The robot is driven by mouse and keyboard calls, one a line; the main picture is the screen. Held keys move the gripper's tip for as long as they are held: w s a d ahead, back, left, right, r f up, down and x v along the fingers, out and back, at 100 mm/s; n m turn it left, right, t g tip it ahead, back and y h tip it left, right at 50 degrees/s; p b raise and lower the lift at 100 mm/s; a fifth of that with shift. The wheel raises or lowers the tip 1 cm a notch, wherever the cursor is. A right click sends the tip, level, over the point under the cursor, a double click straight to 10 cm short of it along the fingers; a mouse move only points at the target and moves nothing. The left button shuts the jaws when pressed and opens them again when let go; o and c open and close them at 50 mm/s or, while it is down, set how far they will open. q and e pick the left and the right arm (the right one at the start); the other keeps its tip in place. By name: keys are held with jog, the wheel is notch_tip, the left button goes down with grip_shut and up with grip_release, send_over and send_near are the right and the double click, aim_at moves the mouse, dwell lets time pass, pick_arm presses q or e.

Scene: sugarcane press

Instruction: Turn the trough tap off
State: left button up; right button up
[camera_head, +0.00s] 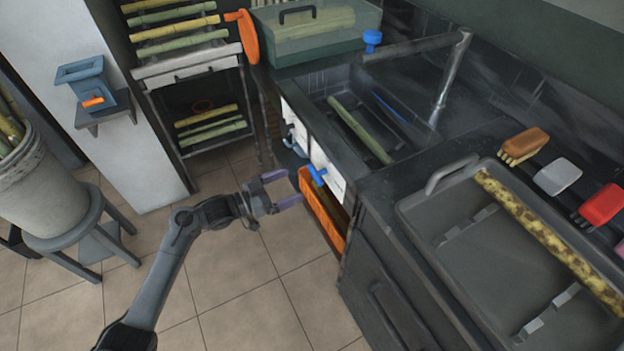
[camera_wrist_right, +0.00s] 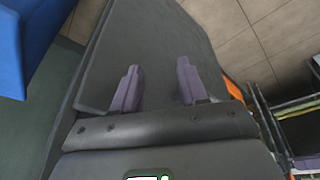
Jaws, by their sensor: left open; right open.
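A dark trough (camera_head: 318,92) is set into the counter, with a green cane stalk (camera_head: 358,130) lying in it. Another blue knob (camera_head: 372,38) stands at the trough's back edge, near a grey spout pipe (camera_head: 450,78). I cannot tell which of the two the task means. My left gripper (camera_head: 283,189) is open and empty, just left of the front blue handle and apart from it. My right gripper (camera_wrist_right: 158,76) shows only in the right wrist view, open and empty over a dark flat surface.
A grey tray (camera_head: 480,275) with a mottled cane stalk fills the right counter, with several brushes behind it. A cane rack (camera_head: 195,75) stands at the back left. A bin on a stool (camera_head: 70,225) is at far left. Floor around my left arm is clear.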

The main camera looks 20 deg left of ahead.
aim_at(312, 175)
pick_arm(q)
jog(key=shift+b+x, duration=1.55)
jog(key=shift+x, duration=2.55)
jog(key=c, duration=0.6)
jog(key=n+p, duration=0.1)
jog(key=p, duration=0.1)
jog(key=shift+r+p, duration=0.25)
jog(key=shift+p, duration=0.05)
jog(key=shift+c, duration=0.2)
jog(key=shift+f, duration=0.25)
